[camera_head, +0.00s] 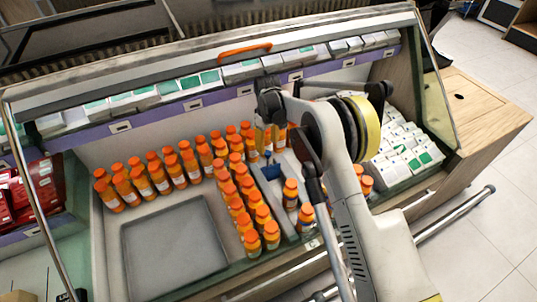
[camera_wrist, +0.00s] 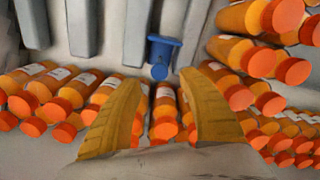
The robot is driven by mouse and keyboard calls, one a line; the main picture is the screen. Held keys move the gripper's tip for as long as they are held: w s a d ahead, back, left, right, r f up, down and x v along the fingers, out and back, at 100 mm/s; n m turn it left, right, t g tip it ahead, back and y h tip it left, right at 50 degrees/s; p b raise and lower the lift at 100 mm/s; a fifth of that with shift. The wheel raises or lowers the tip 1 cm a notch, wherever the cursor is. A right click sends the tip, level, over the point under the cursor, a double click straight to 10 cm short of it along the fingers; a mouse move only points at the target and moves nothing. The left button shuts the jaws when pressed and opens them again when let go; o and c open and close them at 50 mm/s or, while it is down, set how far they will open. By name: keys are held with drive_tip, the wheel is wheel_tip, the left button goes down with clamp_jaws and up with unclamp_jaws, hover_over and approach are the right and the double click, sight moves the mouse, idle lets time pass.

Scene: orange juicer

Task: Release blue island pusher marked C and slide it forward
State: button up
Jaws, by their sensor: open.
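A blue pusher (camera_wrist: 162,52) shows in the wrist view at the top middle, just beyond the fingertips and between pale grey divider bars. No letter C can be read on it. In the head view, a blue part (camera_head: 268,172) shows in the lane right of the bottle rows, below my gripper. My gripper (camera_wrist: 170,80) has its two yellow fingers spread apart with nothing held. The pusher lies ahead of the gap between them, apart from both. In the head view my gripper (camera_head: 271,138) is partly hidden by my arm.
Orange bottles (camera_head: 240,185) stand in rows left of the lane; a few bottles (camera_head: 291,195) stand right of it. In the wrist view, bottles (camera_wrist: 60,90) lie close to both fingers. An empty grey tray (camera_head: 175,250) is at left; white boxes (camera_head: 405,150) are at right.

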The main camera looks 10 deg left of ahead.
sight(268, 152)
wheel_tip(268, 152, down, 5)
drive_tip(key=shift+r+b, duration=0.1)
drive_tip(key=shift+b, duration=0.55)
drive_tip(key=shift+c, duration=0.4)
clamp_jaws()
drive_tip(key=s+d, duration=0.7)
drive_tip(key=s, duration=0.2)
drive_tip(key=shift+s, duration=0.1)
